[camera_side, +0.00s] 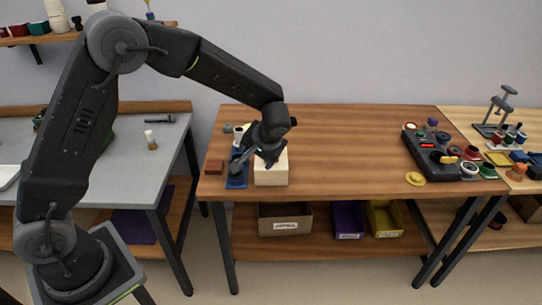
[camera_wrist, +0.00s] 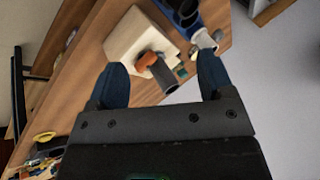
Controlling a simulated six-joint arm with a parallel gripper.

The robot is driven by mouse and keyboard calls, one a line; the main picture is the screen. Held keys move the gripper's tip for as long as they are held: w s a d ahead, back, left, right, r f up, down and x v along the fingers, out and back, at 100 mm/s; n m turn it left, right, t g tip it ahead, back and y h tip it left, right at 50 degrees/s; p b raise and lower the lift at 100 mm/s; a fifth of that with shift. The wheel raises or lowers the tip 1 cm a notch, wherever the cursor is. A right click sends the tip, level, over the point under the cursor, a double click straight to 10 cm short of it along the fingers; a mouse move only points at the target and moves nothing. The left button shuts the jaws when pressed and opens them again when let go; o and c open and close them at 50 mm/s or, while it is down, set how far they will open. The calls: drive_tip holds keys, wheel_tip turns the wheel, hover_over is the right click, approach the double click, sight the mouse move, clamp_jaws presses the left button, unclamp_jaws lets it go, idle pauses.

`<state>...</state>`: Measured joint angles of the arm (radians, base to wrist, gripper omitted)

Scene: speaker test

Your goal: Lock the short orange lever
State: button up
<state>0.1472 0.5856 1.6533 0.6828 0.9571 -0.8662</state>
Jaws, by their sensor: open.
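The cream block (camera_side: 271,177) stands at the left of the wooden table, below my gripper (camera_side: 268,157). In the wrist view the block (camera_wrist: 137,35) carries a short orange part (camera_wrist: 147,60), which looks like the lever. A dark grey cylinder (camera_wrist: 165,76) sticks out beside it; I cannot tell whether the two are joined. My gripper (camera_wrist: 162,80) is open, its blue fingers well apart on either side of the orange part and cylinder. Neither finger visibly touches them. The side view does not show the lever clearly, as my gripper covers the block's top.
A blue fixture (camera_side: 237,178) stands close left of the block, with a reddish-brown block (camera_side: 214,167) farther left. A dark control box (camera_side: 437,154) and a yellow disc (camera_side: 415,179) lie at the right. The middle of the wooden table (camera_side: 345,150) is clear.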

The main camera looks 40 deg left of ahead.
drive_tip(key=w+r+n+t+h, duration=0.2)
drive_tip(key=w+r+n+h, duration=0.1)
drive_tip(key=w+r+n, duration=0.25)
drive_tip(key=x, duration=0.4)
drive_tip(key=s+x, duration=0.1)
drive_tip(key=x, duration=0.8)
drive_tip(key=shift+s+d+f, duration=0.15)
drive_tip(key=shift+s+f, duration=0.05)
drive_tip(key=shift+f, duration=0.05)
drive_tip(key=shift+c, duration=0.4)
drive_tip(key=c, duration=0.8)
drive_tip(key=shift+m+h, duration=0.4)
drive_tip(key=shift+m, duration=1.05)
drive_tip(key=shift+c, duration=0.2)
